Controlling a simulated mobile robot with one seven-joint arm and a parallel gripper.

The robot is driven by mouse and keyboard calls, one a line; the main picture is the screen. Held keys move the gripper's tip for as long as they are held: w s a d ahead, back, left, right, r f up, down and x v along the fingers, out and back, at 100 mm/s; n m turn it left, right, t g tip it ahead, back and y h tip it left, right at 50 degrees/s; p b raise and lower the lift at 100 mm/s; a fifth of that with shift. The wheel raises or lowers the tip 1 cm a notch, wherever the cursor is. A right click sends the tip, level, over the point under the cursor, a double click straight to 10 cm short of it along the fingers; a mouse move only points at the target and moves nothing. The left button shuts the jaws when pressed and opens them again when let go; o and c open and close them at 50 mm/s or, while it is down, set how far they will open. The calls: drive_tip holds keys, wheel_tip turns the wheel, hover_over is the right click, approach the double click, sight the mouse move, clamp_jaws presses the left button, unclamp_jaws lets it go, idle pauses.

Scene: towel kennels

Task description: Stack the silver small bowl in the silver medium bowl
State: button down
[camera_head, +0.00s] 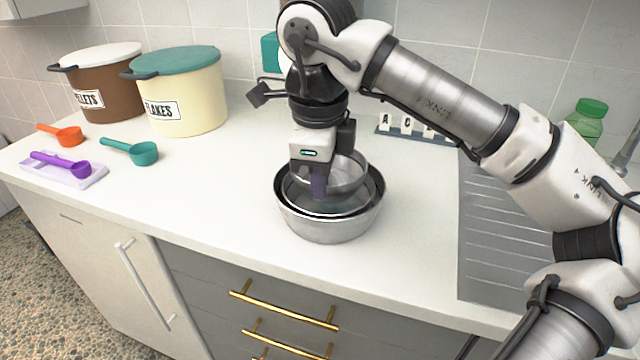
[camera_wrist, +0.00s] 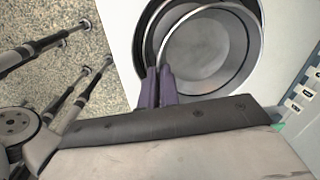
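The silver small bowl (camera_head: 347,178) is in my gripper, its rim between the purple fingers. My gripper (camera_head: 319,186) points down over the nested bowls; its fingertips also show in the wrist view (camera_wrist: 158,75), close together at the bowl's left rim. In the head view the small bowl is above and partly within the opening of the silver medium bowl (camera_head: 357,211). The medium bowl appears to sit inside a larger silver bowl (camera_head: 325,230) on the counter. My gripper hides part of the rims, and I cannot tell whether the small bowl touches the medium one.
The white counter (camera_head: 225,190) is clear around the bowls. Lidded brown (camera_head: 112,85) and cream (camera_head: 190,100) canisters stand at the back left, with orange, purple and teal scoops in front. Letter blocks (camera_head: 405,127) stand behind; a ribbed steel drainboard (camera_head: 500,240) is right.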

drive_tip(key=shift+f, duration=0.55)
drive_tip(key=shift+f+b, duration=0.5)
drive_tip(key=shift+f, duration=0.05)
drive_tip(key=shift+f, duration=0.1)
drive_tip(key=c, duration=1.6)
unclamp_jaws()
drive_tip(key=shift+c, duration=0.2)
wheel_tip(320, 180, up, 13)
drive_tip(key=s+p, duration=0.1)
drive_tip(key=p, duration=0.1)
